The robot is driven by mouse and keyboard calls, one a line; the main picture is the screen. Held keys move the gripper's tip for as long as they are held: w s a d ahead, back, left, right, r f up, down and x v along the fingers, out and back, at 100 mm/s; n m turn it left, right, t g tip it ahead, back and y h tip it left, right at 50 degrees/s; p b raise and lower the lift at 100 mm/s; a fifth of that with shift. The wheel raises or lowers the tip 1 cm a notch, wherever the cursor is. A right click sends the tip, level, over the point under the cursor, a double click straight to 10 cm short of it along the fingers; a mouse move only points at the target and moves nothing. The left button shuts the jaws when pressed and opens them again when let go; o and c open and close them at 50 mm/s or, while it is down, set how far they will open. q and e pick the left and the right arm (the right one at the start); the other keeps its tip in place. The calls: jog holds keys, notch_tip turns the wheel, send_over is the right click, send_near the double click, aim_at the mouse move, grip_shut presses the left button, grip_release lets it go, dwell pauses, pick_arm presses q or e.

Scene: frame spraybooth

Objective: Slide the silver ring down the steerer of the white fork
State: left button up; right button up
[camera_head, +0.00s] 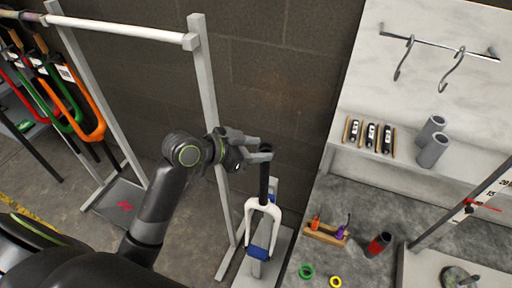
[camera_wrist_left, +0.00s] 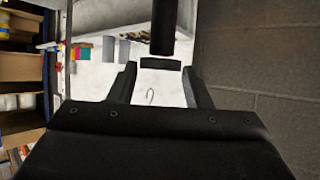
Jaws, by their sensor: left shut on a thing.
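The white fork (camera_head: 264,211) stands upright on a stand in the middle of the head view, its black steerer (camera_head: 264,182) pointing up. My left gripper (camera_head: 264,150) is at the steerer's top end. In the left wrist view, the steerer (camera_wrist_left: 163,28) comes in from the top edge and ends near the fingertips. A narrow dark band, which looks like the silver ring (camera_wrist_left: 160,64) seen edge-on in shadow, spans between the two fingers. A thin light gap shows between it and the steerer's end. My right gripper is not in view.
A grey upright post (camera_head: 205,90) stands close to my left arm. To the right is a bench with a wooden block of tools (camera_head: 325,234), a green ring (camera_head: 306,271), a yellow ring (camera_head: 335,282) and grey cylinders (camera_head: 433,150). Coloured forks (camera_head: 85,115) hang at the left.

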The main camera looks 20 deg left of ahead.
pick_arm(q)
jog(key=shift+f+b, duration=2)
jog(key=shift+f, duration=0.75)
jog(key=shift+f+b, duration=2.1)
jog(key=shift+f, duration=0.9)
jog(key=shift+f+b, duration=2.3)
jog(key=shift+f, duration=0.7)
jog(key=shift+f+b, duration=1.65)
jog(key=shift+f, duration=0.6)
jog(key=shift+f, duration=0.35)
